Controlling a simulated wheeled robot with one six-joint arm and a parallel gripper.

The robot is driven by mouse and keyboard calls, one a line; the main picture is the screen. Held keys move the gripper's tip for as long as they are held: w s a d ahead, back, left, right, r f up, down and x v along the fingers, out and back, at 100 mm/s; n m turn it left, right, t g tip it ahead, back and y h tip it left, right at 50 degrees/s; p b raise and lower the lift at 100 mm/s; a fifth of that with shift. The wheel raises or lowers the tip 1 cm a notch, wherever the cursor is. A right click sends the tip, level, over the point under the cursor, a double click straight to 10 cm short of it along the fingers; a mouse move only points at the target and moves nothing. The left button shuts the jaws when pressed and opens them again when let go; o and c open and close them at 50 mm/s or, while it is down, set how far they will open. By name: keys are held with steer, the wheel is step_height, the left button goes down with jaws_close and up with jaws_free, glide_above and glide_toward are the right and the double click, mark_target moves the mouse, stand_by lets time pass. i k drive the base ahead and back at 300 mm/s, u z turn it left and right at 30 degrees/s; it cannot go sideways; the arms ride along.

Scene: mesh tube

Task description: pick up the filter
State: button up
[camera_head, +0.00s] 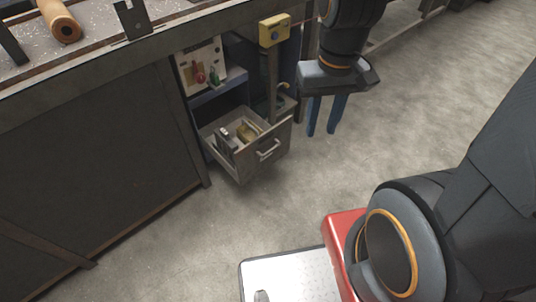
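An orange-brown tube with a dark open end (60,22) lies on the workbench at the upper left; it may be the filter, but I cannot tell for sure. My gripper (322,132) is at the upper middle, right of the open drawer (266,152). Its two blue fingers point down and stand apart, with nothing visible between them. The gripper is far to the right of the tube. A small yellowish object (247,131) lies inside the drawer among other small items.
The workbench (110,45) fills the upper left, with a dark bracket (132,20) on it. A yellow box (274,29) is above the drawer, and shelves with a red-and-green control panel (202,68) stand behind it. The floor (420,110) at the right is clear.

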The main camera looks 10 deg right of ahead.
mark_target(223, 142)
steer(key=z, duration=1.35)
steer(key=i, duration=0.7)
steer(key=u, duration=2.4)
